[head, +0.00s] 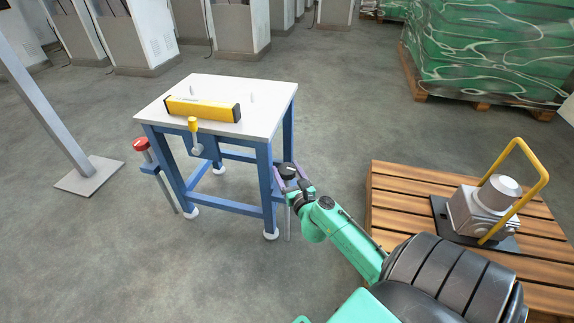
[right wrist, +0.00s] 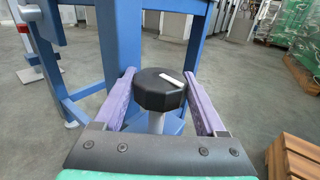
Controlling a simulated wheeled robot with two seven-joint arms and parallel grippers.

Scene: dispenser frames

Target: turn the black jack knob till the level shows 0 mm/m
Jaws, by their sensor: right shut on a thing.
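The black jack knob (head: 288,170) is at the right side of a blue-legged table (head: 221,84) with a white top. In the right wrist view the knob (right wrist: 159,89) is many-sided, with a white mark on top, on a grey stem. My right gripper (head: 291,184) is shut on it, with a purple finger on each side; it also shows in the right wrist view (right wrist: 164,100). The yellow level (head: 203,108) with black ends lies on the tabletop; its reading is not legible. My left gripper is not in view.
A red knob (head: 141,145) is on the table's left side, and a yellow-ended lever (head: 193,125) is at its front. A wooden pallet (head: 400,197) with a grey machine (head: 482,213) stands at the right. A grey post (head: 45,95) stands left. Floor in front is clear.

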